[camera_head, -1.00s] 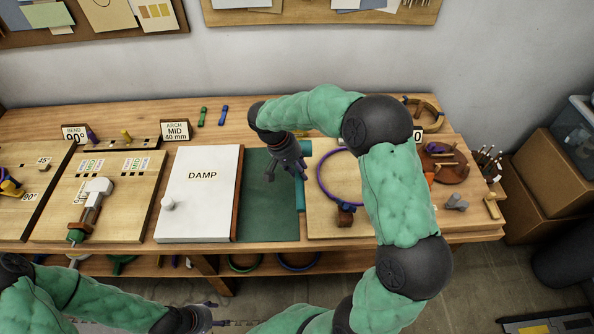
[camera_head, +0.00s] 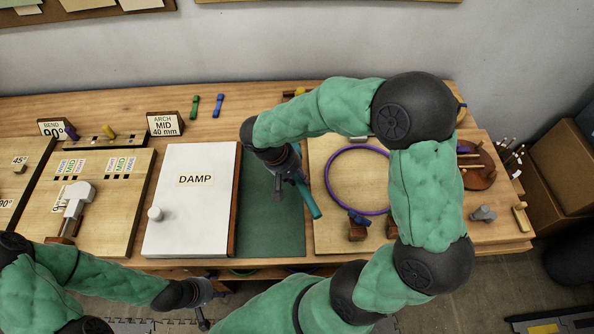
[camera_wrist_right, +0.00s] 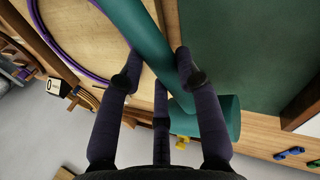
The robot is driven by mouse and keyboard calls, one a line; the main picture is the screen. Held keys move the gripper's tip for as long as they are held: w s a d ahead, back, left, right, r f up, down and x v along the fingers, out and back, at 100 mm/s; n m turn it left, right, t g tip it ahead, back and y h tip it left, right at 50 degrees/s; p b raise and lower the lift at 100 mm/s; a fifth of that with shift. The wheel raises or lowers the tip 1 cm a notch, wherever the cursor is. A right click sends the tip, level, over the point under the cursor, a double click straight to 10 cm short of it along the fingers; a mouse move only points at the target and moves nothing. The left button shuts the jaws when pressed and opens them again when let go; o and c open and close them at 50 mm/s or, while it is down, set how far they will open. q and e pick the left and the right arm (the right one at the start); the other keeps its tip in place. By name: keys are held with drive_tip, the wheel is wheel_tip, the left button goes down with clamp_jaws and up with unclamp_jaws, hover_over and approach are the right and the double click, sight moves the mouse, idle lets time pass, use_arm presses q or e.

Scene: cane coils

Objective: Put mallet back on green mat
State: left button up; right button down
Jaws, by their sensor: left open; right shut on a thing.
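The teal mallet's handle (camera_head: 310,203) sticks out below my right gripper (camera_head: 284,176) in the head view, slanting over the right edge of the green mat (camera_head: 268,228). In the right wrist view the handle (camera_wrist_right: 150,45) passes between the fingers of my right gripper (camera_wrist_right: 158,75), which is shut on it. The mallet's wide head (camera_wrist_right: 226,118) shows beyond the fingers, partly covered by one. The mat (camera_wrist_right: 255,50) lies to the right there. The height of the mallet above the mat is unclear. My left gripper (camera_head: 208,309) is open and empty at the bottom, in front of the table.
The white DAMP board (camera_head: 190,220) with a knob is left of the mat. My right arm covers part of that board.

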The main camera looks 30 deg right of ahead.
drive_tip(key=shift+f+b, duration=1.9)
drive_tip(key=shift+f, duration=1.1)
drive_tip(key=shift+f+b, duration=0.45)
drive_tip(key=shift+f, duration=0.1)
drive_tip(key=c, duration=0.8)
unclamp_jaws()
drive_tip(key=v, duration=1.2)
drive_tip(key=shift+w+r, duration=0.1)
